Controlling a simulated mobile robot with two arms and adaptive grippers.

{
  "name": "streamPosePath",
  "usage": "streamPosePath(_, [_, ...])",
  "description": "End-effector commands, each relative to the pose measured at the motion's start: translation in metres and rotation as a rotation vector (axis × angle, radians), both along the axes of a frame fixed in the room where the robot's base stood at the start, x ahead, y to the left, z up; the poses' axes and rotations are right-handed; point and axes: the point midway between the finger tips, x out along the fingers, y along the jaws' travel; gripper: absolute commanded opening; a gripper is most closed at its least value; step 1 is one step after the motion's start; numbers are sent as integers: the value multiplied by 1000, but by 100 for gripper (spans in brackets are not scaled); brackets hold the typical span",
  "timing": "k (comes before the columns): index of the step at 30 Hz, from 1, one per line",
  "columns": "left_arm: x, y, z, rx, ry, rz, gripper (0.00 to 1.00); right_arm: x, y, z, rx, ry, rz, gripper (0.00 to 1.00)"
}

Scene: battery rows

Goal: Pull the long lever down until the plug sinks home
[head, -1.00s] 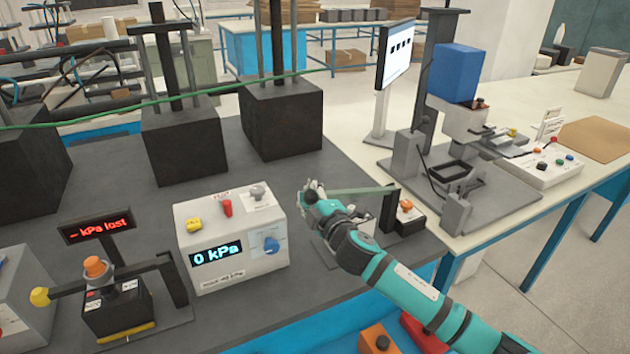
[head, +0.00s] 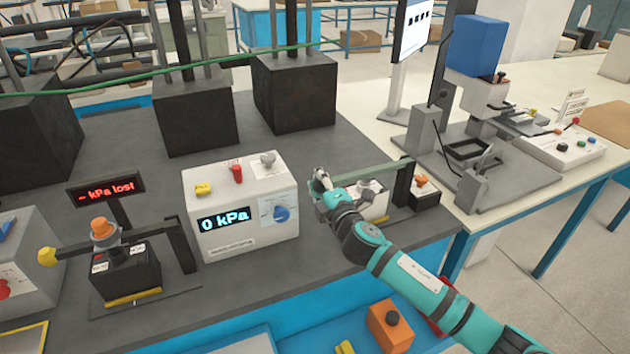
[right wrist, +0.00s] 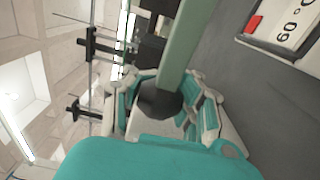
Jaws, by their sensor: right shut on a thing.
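The long lever (head: 378,172) is a grey-green bar. It runs from a dark post (head: 404,186) on the right to my right gripper (head: 321,182), sloping a little down toward the gripper in the head view. In the right wrist view the lever (right wrist: 188,42) ends in a dark round knob (right wrist: 160,100) between the fingers. My right gripper is shut on this knob end. Below the lever stands a small pale block (head: 374,203), partly covered by my right arm. I cannot make out the plug or its depth there. My left gripper is out of view.
A white box (head: 245,235) reading "0 kPa" stands left of the gripper. Farther left is another lever with a yellow knob (head: 47,257) above an orange-topped black unit (head: 122,275). An orange button box (head: 424,192) sits right of the post. Black blocks stand behind.

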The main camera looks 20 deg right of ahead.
Motion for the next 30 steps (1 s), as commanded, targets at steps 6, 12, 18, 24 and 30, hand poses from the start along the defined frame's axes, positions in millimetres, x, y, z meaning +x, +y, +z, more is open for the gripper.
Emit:
streamPosePath(6, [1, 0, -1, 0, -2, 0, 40, -5, 2, -19, -8, 32, 3, 25])
streamPosePath(12, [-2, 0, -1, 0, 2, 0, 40, -5, 2, -18, -5, 31, 2, 52])
streamPosePath(18, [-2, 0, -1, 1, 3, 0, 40, -4, 2, -15, -4, 25, 3, 58])
streamPosePath(24, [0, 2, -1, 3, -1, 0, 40, -9, 1, -14, -3, 24, 3, 58])
streamPosePath(30, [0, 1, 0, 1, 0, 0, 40, -42, -2, -15, -3, 26, 4, 58])
